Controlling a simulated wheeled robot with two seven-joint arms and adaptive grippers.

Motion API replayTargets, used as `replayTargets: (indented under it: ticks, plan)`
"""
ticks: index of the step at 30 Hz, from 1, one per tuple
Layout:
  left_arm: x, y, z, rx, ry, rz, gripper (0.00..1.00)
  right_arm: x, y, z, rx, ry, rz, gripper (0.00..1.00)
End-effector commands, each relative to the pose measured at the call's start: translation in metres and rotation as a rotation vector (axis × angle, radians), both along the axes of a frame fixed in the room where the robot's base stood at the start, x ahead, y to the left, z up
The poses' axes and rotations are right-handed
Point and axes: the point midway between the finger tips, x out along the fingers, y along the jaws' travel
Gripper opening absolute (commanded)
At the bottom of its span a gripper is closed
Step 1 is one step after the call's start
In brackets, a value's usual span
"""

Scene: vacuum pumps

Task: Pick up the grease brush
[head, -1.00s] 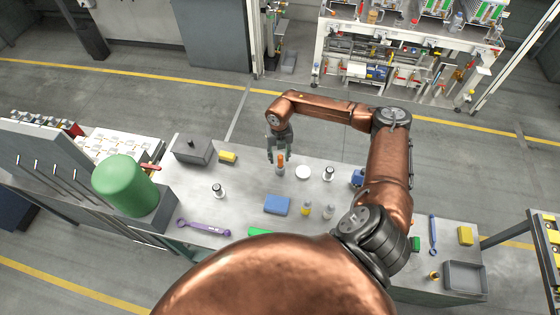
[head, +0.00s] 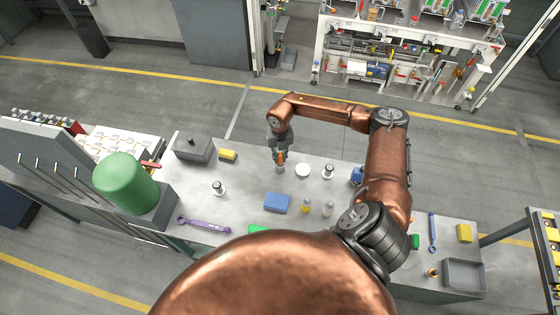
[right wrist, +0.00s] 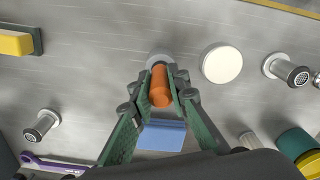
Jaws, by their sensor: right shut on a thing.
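The grease brush shows as an upright orange handle (head: 281,156) above a small grey round base (head: 280,170) near the back edge of the workbench (head: 245,190). In the right wrist view the orange handle (right wrist: 160,86) stands between the green finger pads, with part of the grey round base (right wrist: 157,57) behind it. My right gripper (head: 280,157) is shut on the handle from above. The brush's lower end is hidden, and I cannot tell whether it is clear of the base. My left gripper is not in view.
A white disc (head: 303,170) and a metal fitting (head: 328,172) stand close to the right. A blue block (head: 277,203) lies in front. A yellow block (head: 228,155) and a dark grey box (head: 193,149) are left. A purple wrench (head: 204,226) lies at front left.

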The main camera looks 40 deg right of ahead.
Motion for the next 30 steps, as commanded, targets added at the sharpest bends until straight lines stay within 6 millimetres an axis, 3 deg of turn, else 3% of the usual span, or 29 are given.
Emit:
replayTargets:
  ticks: [9, 21, 30]
  plan:
    - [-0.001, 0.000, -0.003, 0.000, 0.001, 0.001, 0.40, 0.001, 0.000, 0.007, 0.000, -0.002, 0.001, 0.00]
    - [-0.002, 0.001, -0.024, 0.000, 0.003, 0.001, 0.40, 0.001, -0.001, 0.078, -0.002, -0.004, 0.001, 0.00]
    - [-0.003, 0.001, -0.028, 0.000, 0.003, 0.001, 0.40, 0.000, 0.000, 0.101, 0.000, -0.001, 0.001, 0.00]
